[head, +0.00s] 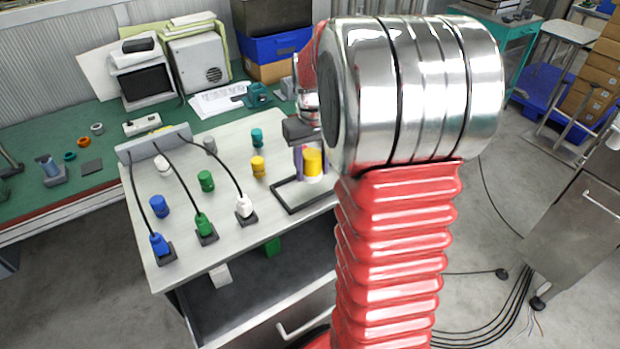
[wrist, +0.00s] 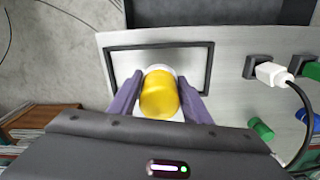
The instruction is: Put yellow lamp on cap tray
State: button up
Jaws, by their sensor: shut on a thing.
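The yellow lamp (head: 313,161), with a white part showing around it, is held between the purple fingers of my gripper (head: 310,168). In the wrist view the yellow lamp (wrist: 159,94) sits between the two fingers of my gripper (wrist: 160,88), which are shut on its sides. The cap tray (head: 281,203) is a dark rectangular frame on the right part of the bench. In the wrist view the cap tray (wrist: 160,45) frames the lamp from behind. The lamp is over the tray area; I cannot tell whether it touches the tray. My arm hides part of the tray.
Another yellow piece (head: 258,168), a teal piece (head: 257,138), a green piece (head: 206,181) and a blue piece (head: 159,206) stand on the bench left of the tray. Three cabled plugs, including a white one (head: 244,207), lie near the front. The bench between is partly clear.

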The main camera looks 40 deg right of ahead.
aim_at(312, 154)
jog(key=shift+f, duration=1.85)
jog(key=o, duration=1.1)
jog(key=shift+f, duration=0.1)
notch_tip(312, 154, up, 12)
jog(key=shift+r, duration=0.1)
jog(key=shift+a, duration=0.1)
